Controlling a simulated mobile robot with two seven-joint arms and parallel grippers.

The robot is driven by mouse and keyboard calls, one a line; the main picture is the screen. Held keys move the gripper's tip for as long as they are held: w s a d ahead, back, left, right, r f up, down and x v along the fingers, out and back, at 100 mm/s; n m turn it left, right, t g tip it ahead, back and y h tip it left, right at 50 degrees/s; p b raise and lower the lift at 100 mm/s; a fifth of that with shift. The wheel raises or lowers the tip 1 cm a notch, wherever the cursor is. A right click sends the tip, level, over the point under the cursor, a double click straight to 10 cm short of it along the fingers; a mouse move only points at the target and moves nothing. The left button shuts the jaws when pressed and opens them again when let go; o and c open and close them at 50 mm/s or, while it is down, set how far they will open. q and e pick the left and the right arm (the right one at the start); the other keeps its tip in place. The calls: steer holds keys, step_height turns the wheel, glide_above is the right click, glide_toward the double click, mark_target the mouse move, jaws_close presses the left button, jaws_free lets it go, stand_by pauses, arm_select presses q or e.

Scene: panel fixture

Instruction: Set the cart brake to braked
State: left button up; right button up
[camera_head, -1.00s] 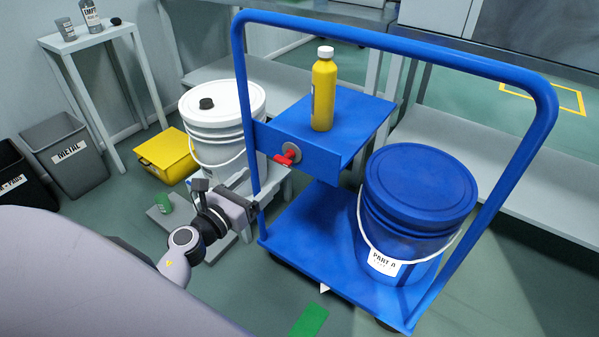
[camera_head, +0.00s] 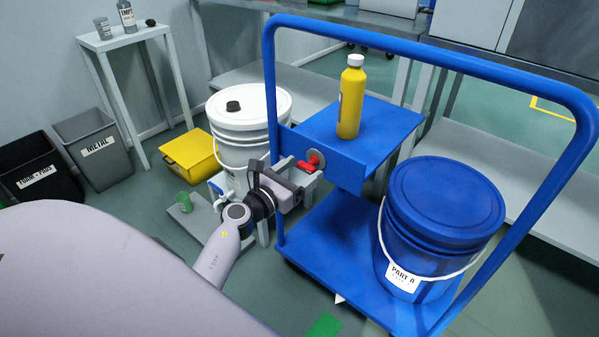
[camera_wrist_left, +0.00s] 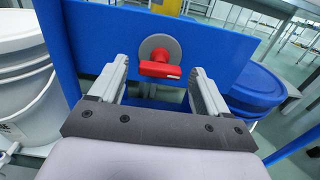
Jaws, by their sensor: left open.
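The blue cart (camera_head: 330,245) stands in front of me with its push handle raised. A red brake knob (camera_head: 313,160) on a round grey plate sits on the cart's blue front panel (camera_head: 345,168). In the left wrist view the red knob (camera_wrist_left: 160,68) lies sideways across its grey plate (camera_wrist_left: 158,48), with a small light mark on its right part. My left gripper (camera_head: 309,174) is open at the panel. In the left wrist view its two fingers (camera_wrist_left: 160,82) stand left and right of the knob, with gaps on both sides. My right gripper is not in view.
On the cart are a yellow bottle (camera_head: 351,100) and a lidded blue bucket (camera_head: 440,225). A white bucket (camera_head: 246,125) stands just left of the cart's upright. A yellow box (camera_head: 190,153) and grey bin (camera_head: 95,148) are farther left.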

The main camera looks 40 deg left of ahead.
arm_select(q)
steer(key=c, duration=1.1)
steer(key=shift+o, duration=0.2)
